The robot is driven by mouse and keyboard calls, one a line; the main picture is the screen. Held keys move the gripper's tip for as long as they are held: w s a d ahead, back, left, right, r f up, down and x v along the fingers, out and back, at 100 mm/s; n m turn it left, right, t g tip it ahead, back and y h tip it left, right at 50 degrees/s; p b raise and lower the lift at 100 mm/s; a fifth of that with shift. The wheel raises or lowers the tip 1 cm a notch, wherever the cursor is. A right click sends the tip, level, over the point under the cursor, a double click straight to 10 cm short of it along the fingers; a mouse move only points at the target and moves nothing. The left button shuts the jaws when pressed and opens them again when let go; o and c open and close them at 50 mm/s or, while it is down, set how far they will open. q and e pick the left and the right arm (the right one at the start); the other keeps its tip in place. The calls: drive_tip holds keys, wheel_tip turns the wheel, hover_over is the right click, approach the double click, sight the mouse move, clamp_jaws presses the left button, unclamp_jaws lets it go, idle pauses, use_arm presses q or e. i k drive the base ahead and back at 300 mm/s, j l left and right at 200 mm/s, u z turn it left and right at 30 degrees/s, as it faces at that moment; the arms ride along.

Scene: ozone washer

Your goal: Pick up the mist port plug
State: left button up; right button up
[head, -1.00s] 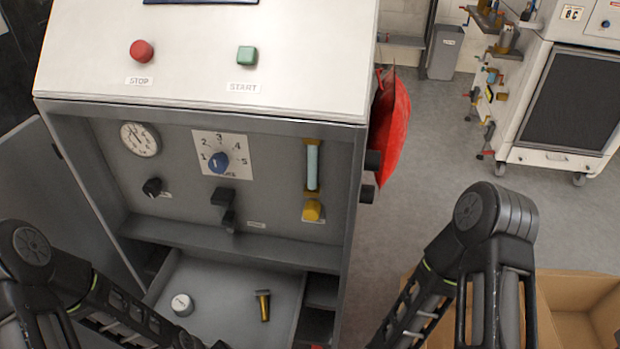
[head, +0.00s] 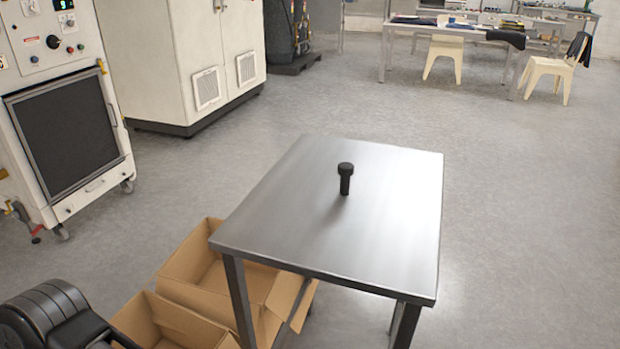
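A small black plug (head: 345,178) stands upright on the metal table (head: 290,215), a little right of the middle of the top. It has a wide round head and a narrower shaft below; it is the only thing on the table and looks like the mist port plug. Neither of my grippers shows in the head view. Only a dark part of one of my arms shows at the lower left corner, well apart from the plug.
Open cardboard boxes (head: 205,262) stand on the floor left of and partly under the table. A white machine (head: 62,60) and a white cabinet (head: 160,50) stand at the left. Chairs (head: 443,58) and worktables are far back. The floor right of the table is clear.

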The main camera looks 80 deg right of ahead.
sight(346, 169)
drive_tip(key=z, duration=3.5)
drive_tip(key=j, duration=0.75)
